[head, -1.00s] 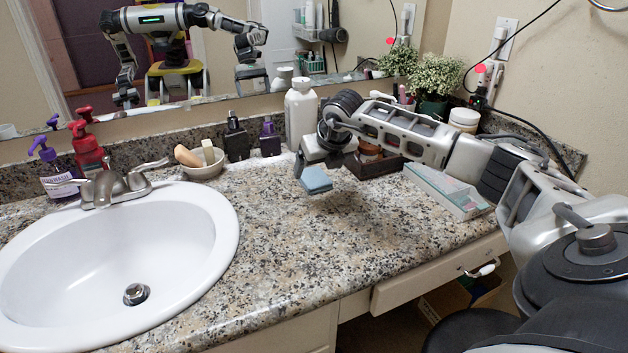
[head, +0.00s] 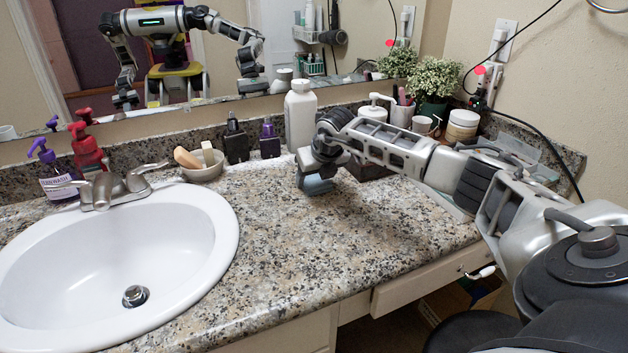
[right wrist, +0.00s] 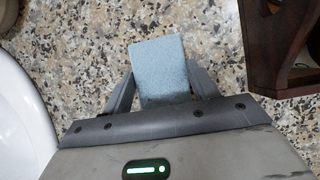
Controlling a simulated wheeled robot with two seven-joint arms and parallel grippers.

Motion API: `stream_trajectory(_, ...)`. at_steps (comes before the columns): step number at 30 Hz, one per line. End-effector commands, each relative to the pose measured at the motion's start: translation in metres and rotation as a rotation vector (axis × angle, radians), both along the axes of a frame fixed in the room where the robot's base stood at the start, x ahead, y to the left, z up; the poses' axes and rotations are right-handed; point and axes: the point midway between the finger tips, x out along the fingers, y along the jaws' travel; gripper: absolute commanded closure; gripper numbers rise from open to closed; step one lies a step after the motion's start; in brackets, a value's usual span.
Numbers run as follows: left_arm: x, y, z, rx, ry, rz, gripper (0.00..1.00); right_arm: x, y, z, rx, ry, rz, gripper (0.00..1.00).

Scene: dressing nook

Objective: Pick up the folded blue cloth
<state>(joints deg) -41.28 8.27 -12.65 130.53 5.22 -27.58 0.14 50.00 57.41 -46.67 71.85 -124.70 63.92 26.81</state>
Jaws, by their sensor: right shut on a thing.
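The folded blue cloth (right wrist: 160,70) is a small pale blue block between the two dark fingers of my right gripper (right wrist: 160,92) in the right wrist view. The gripper is shut on it. In the head view my right gripper (head: 316,185) is low over the granite counter, in front of the white bottle. There the cloth is mostly hidden by the gripper, and I cannot clearly tell whether it touches the counter. My left gripper is not directly in view.
A dark wooden organizer (right wrist: 265,60) stands close to the gripper's right in the right wrist view. The white bottle (head: 300,115) stands behind it. The sink (head: 120,255) lies left. The counter (head: 290,250) is clear in front.

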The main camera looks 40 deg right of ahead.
Motion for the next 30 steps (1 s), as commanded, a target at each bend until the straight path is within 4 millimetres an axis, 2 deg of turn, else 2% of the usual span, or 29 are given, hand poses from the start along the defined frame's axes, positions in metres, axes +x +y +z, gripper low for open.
stream_trajectory(7,0.0,0.0,0.001,0.0,0.0,0.0,1.0,0.001,0.0,0.008,0.0,-0.003,-0.001,0.66)
stream_trajectory(13,0.0,0.0,0.003,0.001,0.002,0.0,1.0,0.001,0.0,0.036,-0.001,-0.005,0.0,0.66)
stream_trajectory(22,-0.001,0.0,0.0,0.002,0.012,0.0,1.0,-0.041,0.031,0.094,-0.003,-0.003,0.003,0.66)
stream_trajectory(30,0.0,0.0,-0.004,0.002,0.007,0.0,1.0,-0.084,0.065,0.115,-0.002,-0.001,0.003,0.66)
